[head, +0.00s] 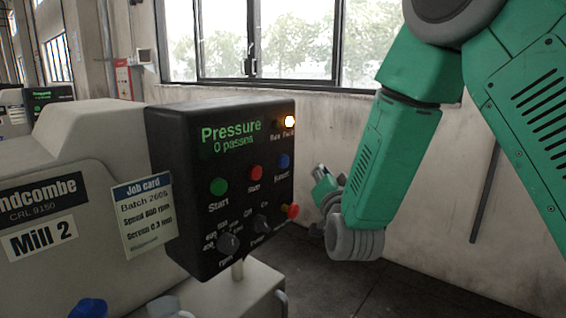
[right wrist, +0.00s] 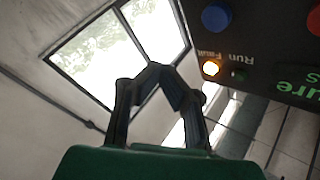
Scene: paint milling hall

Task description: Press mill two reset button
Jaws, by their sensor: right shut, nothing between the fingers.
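The black control panel (head: 220,185) of Mill 2 carries a blue Reset button (head: 284,161) at its right, beside a red Stop button (head: 254,173) and a green Start button (head: 218,187). My right gripper (head: 321,173) is to the right of the panel, apart from it and partly hidden by its own wrist. In the right wrist view the right gripper (right wrist: 156,72) is shut and empty. The blue button (right wrist: 216,18) shows there at upper right, clear of the fingertips. My left gripper is out of view.
An orange Fault lamp (head: 289,121) is lit above the Reset button. A red knob (head: 292,211) sticks out at the panel's lower right. A job card (head: 143,216) hangs left of the panel. A wall (head: 330,125) with windows stands behind.

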